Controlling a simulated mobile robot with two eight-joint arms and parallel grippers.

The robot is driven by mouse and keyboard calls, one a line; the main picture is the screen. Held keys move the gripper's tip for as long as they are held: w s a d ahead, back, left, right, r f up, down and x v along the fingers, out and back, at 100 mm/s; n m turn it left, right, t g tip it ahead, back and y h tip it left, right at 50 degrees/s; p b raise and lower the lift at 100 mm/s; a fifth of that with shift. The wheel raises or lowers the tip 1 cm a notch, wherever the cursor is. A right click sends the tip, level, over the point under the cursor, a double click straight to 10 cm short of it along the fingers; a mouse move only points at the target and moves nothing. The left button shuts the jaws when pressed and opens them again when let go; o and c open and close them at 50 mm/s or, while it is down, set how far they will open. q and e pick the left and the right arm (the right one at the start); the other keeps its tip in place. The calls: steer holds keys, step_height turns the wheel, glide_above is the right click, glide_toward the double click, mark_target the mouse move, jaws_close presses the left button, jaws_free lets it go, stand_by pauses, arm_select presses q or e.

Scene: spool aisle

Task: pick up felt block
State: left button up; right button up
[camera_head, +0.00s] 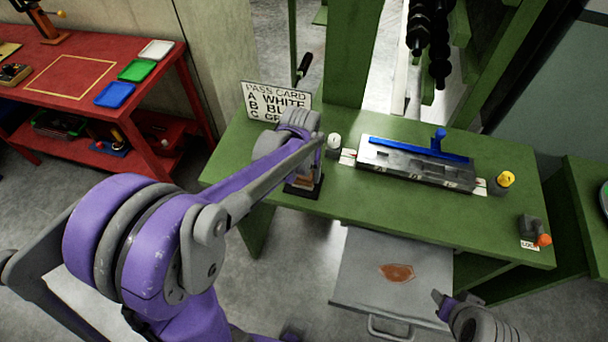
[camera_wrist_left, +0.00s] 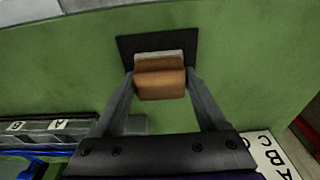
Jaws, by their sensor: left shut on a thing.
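The felt block (camera_wrist_left: 160,82), brown with a pale strip along one edge, is between the two fingers of my left gripper (camera_wrist_left: 161,77) in the left wrist view. It is over a black square pad (camera_wrist_left: 123,46) on the green bench; I cannot tell whether it still touches the pad. In the head view, my left arm reaches the bench and its wrist covers most of the block (camera_head: 302,182). My left gripper is shut on the block. My right gripper (camera_head: 441,298) is low at the right, beside the grey drawer; its jaw state is unclear.
A pass card sign (camera_head: 277,102) stands behind my left wrist. A grey fixture with a blue bar (camera_head: 415,149), a white knob (camera_head: 334,141) and a yellow knob (camera_head: 506,179) stand to its right. The bench's (camera_head: 400,220) front strip is clear. A grey drawer (camera_head: 360,270) sticks out below.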

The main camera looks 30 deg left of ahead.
mark_target(304, 173)
arm_select(q)
step_height(304, 173, up, 10)
steer(key=shift+p, duration=0.4)
steer(key=o, duration=0.7)
steer(key=shift+c, duration=0.2)
steer(key=c, duration=0.5)
steer(key=shift+f, duration=0.1)
